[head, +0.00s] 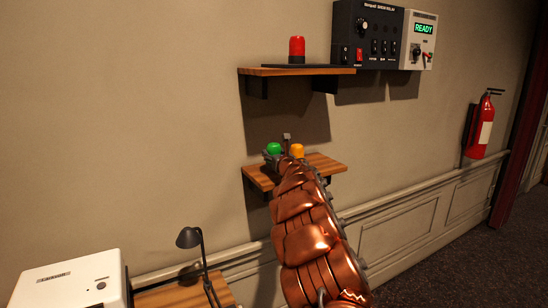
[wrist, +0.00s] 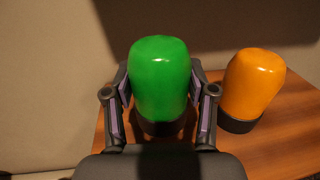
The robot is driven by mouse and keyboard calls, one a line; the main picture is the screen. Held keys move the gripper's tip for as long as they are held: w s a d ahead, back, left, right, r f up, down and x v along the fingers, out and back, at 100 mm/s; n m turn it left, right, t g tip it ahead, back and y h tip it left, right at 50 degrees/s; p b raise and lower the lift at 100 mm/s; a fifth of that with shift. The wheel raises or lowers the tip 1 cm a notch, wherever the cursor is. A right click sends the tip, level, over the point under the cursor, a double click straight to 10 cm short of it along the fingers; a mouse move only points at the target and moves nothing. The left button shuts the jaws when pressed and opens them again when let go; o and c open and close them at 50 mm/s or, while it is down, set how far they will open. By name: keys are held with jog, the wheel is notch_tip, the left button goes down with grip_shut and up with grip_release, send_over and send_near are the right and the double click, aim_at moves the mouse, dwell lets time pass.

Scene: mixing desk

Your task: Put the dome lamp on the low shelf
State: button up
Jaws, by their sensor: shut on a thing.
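My gripper (wrist: 160,95) is shut on a green dome lamp (wrist: 161,72), with one finger on each side of it. The lamp is upright and has a dark base. In the head view the green lamp (head: 274,148) is at the left end of the low wooden shelf (head: 331,164). I cannot tell whether its base touches the shelf, as my gripper and arm hide the area. An orange dome lamp (wrist: 253,84) stands on the shelf to the right, apart from the green one. A red dome lamp (head: 297,48) stands on the upper shelf (head: 300,71).
A dark control box (head: 368,35) and a grey panel reading READY (head: 419,42) are at the right of the upper shelf. A black desk lamp (head: 190,238) and white box (head: 75,280) are at lower left. A fire extinguisher (head: 481,130) hangs at right.

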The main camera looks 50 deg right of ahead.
jog(key=shift+f, duration=0.85)
jog(key=shift+f, duration=0.15)
jog(key=o, duration=1.3)
jog(key=shift+r, duration=0.2)
jog(key=shift+s+f, duration=0.1)
jog(key=shift+s+a+b, duration=0.3)
jog(key=shift+s+a, duration=0.05)
jog(key=shift+s, duration=0.25)
jog(key=shift+b+v, duration=1.8)
jog(key=shift+v, duration=3.45)
